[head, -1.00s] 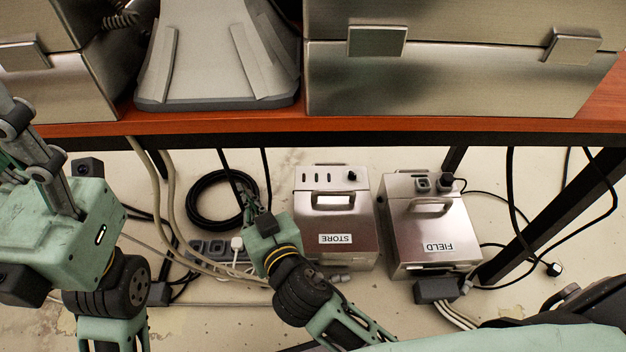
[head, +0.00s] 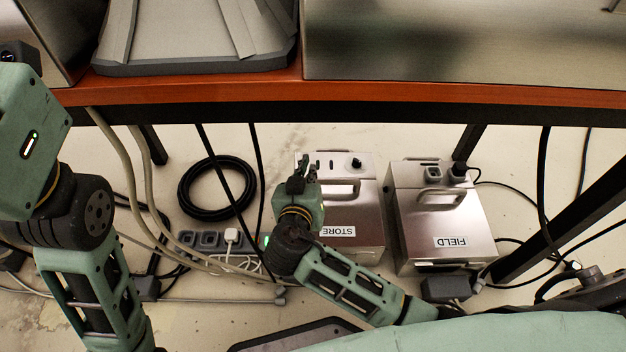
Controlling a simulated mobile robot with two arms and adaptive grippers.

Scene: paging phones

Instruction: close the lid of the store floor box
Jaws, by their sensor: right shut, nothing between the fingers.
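The store floor box (head: 362,222) is a silver metal case with a STORE label, a top handle and a back strip with a black knob. It stands on the floor under the table edge. I cannot tell whether its lid is fully down. My right gripper (head: 301,172) is shut and empty, over the box's left part near the handle. It and its wrist hide the box's left side. I cannot tell whether it touches the box. My left arm is at the left edge, with its fingers out of view.
A similar FIELD box (head: 450,220) with a plugged-in cable stands close to the right. A coiled black cable (head: 184,190) and a power strip (head: 208,240) lie to the left. The orange table edge (head: 400,94) and dark table legs (head: 468,143) bound the space.

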